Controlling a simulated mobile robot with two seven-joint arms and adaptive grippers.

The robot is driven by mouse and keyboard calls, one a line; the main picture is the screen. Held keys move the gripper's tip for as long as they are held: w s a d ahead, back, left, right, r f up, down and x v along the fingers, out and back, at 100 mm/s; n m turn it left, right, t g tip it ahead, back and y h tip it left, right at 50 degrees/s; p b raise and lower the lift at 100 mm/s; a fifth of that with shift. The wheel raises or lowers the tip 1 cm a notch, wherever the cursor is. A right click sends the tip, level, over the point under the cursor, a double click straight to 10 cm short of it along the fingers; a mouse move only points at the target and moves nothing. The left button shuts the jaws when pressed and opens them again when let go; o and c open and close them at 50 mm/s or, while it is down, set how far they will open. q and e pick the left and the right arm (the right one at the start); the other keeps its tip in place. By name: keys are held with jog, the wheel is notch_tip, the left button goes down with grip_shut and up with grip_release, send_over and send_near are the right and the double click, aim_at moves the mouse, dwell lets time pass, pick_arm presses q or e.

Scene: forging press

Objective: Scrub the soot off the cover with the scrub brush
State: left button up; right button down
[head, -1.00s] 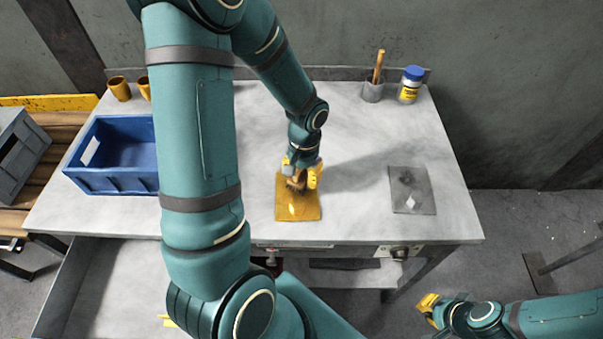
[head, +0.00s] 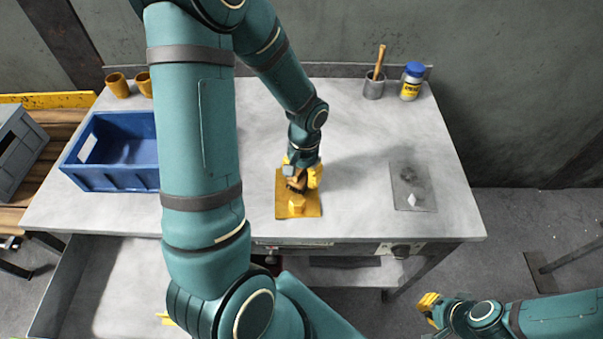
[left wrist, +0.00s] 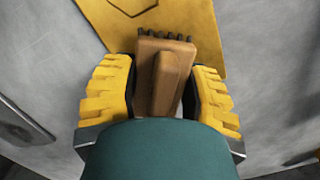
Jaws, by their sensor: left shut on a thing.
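My left gripper (head: 303,178) is shut on a brown wooden scrub brush (left wrist: 165,70) with dark bristles. The brush is over the near-middle of a flat yellow cover plate (head: 284,206); in the left wrist view the bristle end overlaps the plate (left wrist: 205,30). Whether the bristles touch it is hidden. The bare part of the yellow plate looks clean, with a hexagon mark on it. A grey plate (head: 402,199) to the right has a dark smudge and a pale diamond mark. My right gripper (head: 429,309) is off the table at lower right, holding nothing visible; its jaw opening is unclear.
A blue bin (head: 110,184) stands on the left of the grey table (head: 350,130). Two yellow-brown cups (head: 118,85) are behind it. A grey cup (head: 373,90) holding a wooden handle and a blue-lidded jar (head: 411,81) stand at the back right.

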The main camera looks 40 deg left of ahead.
aim_at(302, 187)
pick_arm(q)
jog(key=shift+f, duration=0.25)
jog(key=shift+s, duration=0.1)
jog(key=shift+s+d+r+b, duration=0.1)
jog(key=shift+s+d+b, duration=0.55)
jog(key=shift+s+d, duration=0.7)
jog(key=shift+f, duration=0.2)
jog(key=shift+w+a+r, duration=0.1)
jog(key=shift+w+a, duration=1.25)
jog(key=shift+w, duration=0.05)
jog(key=shift+p, duration=0.35)
